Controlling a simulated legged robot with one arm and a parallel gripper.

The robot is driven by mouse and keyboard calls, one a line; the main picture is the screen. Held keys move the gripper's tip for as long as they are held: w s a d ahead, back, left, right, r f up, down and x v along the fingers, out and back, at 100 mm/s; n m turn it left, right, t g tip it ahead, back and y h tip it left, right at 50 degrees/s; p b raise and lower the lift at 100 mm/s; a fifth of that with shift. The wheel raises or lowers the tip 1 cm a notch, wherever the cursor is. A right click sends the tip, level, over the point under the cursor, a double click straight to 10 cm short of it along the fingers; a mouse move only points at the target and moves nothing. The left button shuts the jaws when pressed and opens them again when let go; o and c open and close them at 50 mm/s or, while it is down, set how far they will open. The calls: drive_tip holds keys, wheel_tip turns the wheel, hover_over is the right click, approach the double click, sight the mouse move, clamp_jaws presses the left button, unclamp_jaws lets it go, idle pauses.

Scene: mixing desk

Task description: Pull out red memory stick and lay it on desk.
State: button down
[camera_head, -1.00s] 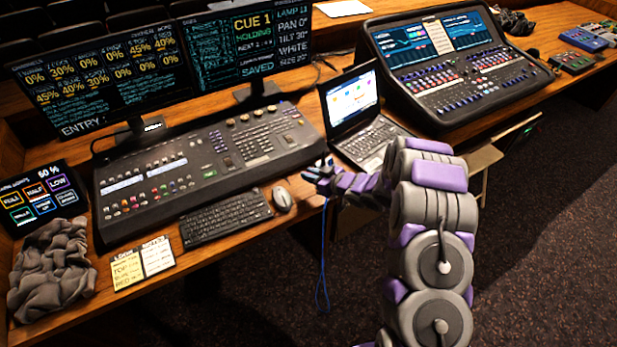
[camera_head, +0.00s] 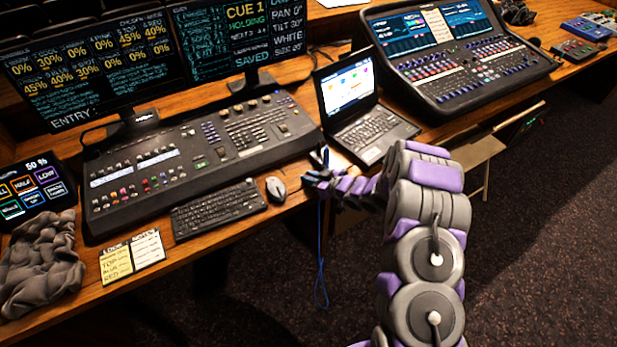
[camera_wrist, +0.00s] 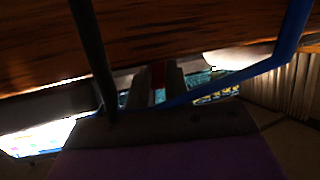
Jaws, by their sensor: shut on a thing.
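My gripper (camera_head: 319,164) is at the front of the desk, between the lighting console's right end and the laptop. In the wrist view, its two fingers (camera_wrist: 156,88) are shut on a small dark red piece, the red memory stick (camera_wrist: 158,74). Most of the stick is hidden between the fingers. A blue cord (camera_head: 320,265) hangs from the gripper down past the desk edge; it also crosses the wrist view (camera_wrist: 240,78). I cannot tell whether the stick touches anything else. The wooden desk (camera_head: 226,232) lies beneath and around the gripper.
The lighting console (camera_head: 200,150), mouse (camera_head: 276,189) and keyboard (camera_head: 218,208) are left of my gripper. The open laptop (camera_head: 375,130) is close on the right, with a mixing desk (camera_head: 460,62) beyond. A narrow strip of bare wood runs along the front edge.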

drive_tip(key=c, duration=1.5)
unclamp_jaws()
drive_tip(key=o, duration=0.3)
drive_tip(key=shift+a, duration=0.3)
drive_tip(key=shift+o, duration=1)
drive_tip(key=shift+d, duration=0.2)
drive_tip(key=shift+s+d+r, duration=0.15)
drive_tip(key=shift+s+d, duration=0.05)
drive_tip(key=shift+d, duration=0.05)
drive_tip(key=p+v, duration=0.3)
drive_tip(key=v, duration=1.3)
drive_tip(key=shift+d, duration=0.2)
